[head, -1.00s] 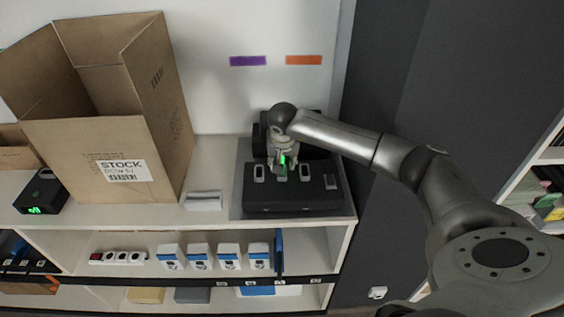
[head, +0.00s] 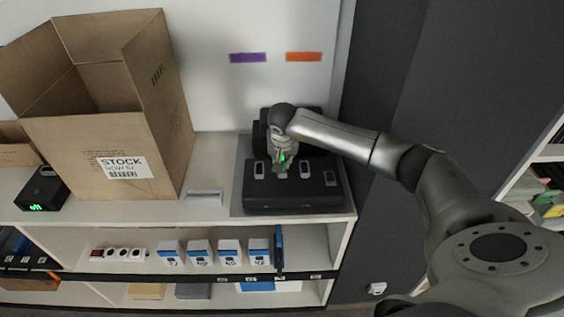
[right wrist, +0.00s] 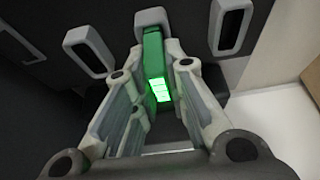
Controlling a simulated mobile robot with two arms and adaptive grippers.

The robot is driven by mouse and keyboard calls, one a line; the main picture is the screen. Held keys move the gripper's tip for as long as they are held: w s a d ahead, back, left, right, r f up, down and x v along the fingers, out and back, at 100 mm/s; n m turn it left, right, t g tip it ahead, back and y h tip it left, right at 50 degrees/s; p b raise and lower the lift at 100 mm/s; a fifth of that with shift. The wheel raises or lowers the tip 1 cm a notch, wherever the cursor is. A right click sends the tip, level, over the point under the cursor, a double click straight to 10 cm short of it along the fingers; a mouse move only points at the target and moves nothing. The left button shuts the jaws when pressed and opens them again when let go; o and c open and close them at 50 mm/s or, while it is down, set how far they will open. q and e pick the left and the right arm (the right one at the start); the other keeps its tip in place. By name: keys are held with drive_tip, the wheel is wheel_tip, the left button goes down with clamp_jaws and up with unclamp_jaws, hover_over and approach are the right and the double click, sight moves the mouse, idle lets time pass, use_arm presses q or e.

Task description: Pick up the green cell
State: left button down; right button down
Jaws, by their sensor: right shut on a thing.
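The green cell (right wrist: 153,60) has a bright lit face and sits between the fingers of my right gripper in the right wrist view. In the head view only a small part of the green cell (head: 283,158) shows. My right gripper (head: 280,164) is shut on it, just over the black dock (head: 293,195). In the right wrist view my right gripper (right wrist: 160,75) has a finger on each side of the cell. The cell's far end is close to a grey-rimmed slot (right wrist: 152,18); I cannot tell whether it is still inside. My left gripper is not in view.
A large open carton (head: 155,110) stands on the shelf to the left. A small black device with green digits (head: 42,190) is at far left. A white block (head: 204,198) lies left of the dock. A dark panel (head: 390,90) rises at right.

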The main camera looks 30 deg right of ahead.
drive_tip(key=shift+r, duration=0.1)
drive_tip(key=shift+w+r+b, duration=0.1)
drive_tip(key=shift+r+b, duration=0.45)
drive_tip(key=shift+b, duration=0.15)
drive_tip(key=s+a+r+b, duration=0.3)
drive_tip(key=a+r+b, duration=0.3)
drive_tip(key=a+r, duration=0.5)
drive_tip(key=a, duration=0.2)
drive_tip(key=shift+a+r+b, duration=0.4)
